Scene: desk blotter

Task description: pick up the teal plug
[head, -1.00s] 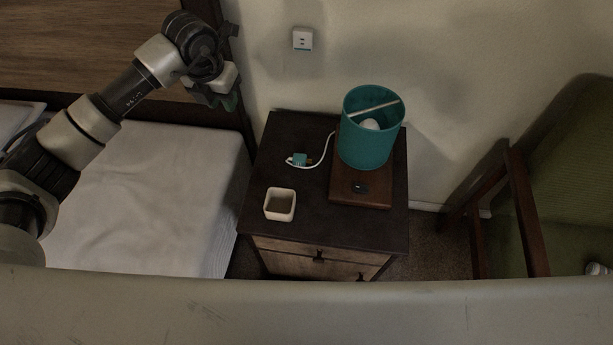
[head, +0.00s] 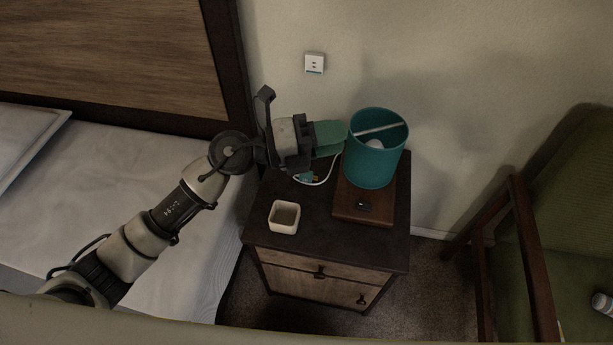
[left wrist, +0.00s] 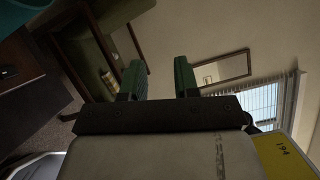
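The small teal plug (head: 305,177) lies on the dark nightstand top (head: 310,233), with its white cord curving away to the right; my left gripper partly hides the cord. My left gripper (head: 338,137) is above the back of the nightstand, pointing right, close to the teal lampshade in the picture; I cannot tell whether they touch. In the left wrist view my left gripper (left wrist: 160,75) has its two green fingers apart with nothing between them. The plug does not show there. My right gripper is not in view.
A teal-shaded lamp (head: 373,160) on a wooden base stands at the right of the nightstand. A small white square cup (head: 284,217) stands at the front left. A wall socket (head: 314,64) is above. A bed (head: 110,180) is left, a green chair (head: 565,210) right.

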